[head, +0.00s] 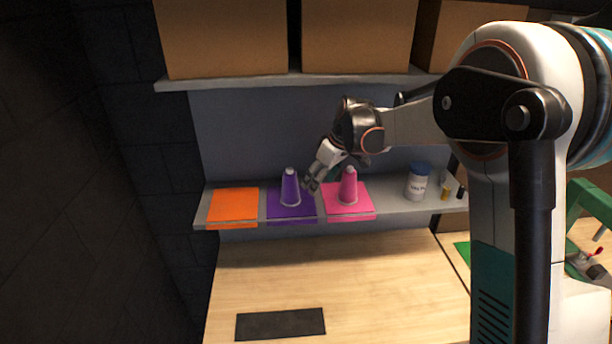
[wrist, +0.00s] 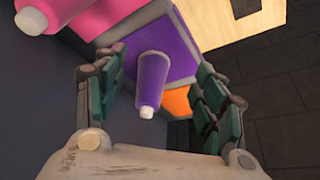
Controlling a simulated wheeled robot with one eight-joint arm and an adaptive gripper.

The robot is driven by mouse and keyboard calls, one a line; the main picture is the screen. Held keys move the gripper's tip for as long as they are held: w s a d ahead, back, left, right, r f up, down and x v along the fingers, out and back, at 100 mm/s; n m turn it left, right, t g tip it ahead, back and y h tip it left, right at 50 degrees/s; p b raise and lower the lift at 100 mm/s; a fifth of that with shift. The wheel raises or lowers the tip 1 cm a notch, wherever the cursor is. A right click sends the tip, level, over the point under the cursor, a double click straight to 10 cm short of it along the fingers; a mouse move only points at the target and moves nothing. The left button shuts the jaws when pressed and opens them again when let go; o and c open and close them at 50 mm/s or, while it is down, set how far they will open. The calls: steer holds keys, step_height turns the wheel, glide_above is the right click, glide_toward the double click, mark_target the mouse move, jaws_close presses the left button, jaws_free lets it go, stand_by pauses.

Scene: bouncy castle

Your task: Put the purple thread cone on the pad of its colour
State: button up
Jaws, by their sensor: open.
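The purple thread cone (head: 290,188) stands upright on the purple pad (head: 276,213) on the shelf. The wrist view shows the same cone (wrist: 152,80) on the purple pad (wrist: 183,52), between and beyond my fingers. My gripper (head: 312,184) is open and empty, just right of the cone's upper part in the head view. In the wrist view my gripper (wrist: 160,95) has its teal-padded fingers spread on either side of the cone, with a gap visible on each side.
A pink cone (head: 348,186) stands on the pink pad (head: 366,208) close to the right. The orange pad (head: 233,206) to the left is empty. A white jar with a blue lid (head: 417,184) stands farther right. An upper shelf (head: 300,80) holds boxes above my arm.

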steer(key=s+d+r+m+t+h, duration=0.1)
steer(key=s+d+r, duration=0.15)
steer(key=s, duration=0.35)
steer(key=s+d+r+m, duration=0.1)
steer(key=s+r+m, duration=0.1)
steer(key=s+r, duration=0.3)
steer(key=s+d+r+m+t+h, duration=0.1)
steer(key=s+d+r, duration=0.1)
steer(key=s, duration=0.6)
steer(key=s+d+f+m+t, duration=0.1)
steer(key=s+m, duration=0.1)
steer(key=s, duration=0.7)
steer(key=s+d+f+m+t+h, duration=0.1)
steer(key=s+d+f+m, duration=0.1)
steer(key=s, duration=0.8)
steer(key=shift+s+d+f+m, duration=0.15)
steer(key=shift+d+f+m, duration=0.05)
steer(key=shift+m, duration=0.3)
steer(key=shift+a, duration=0.1)
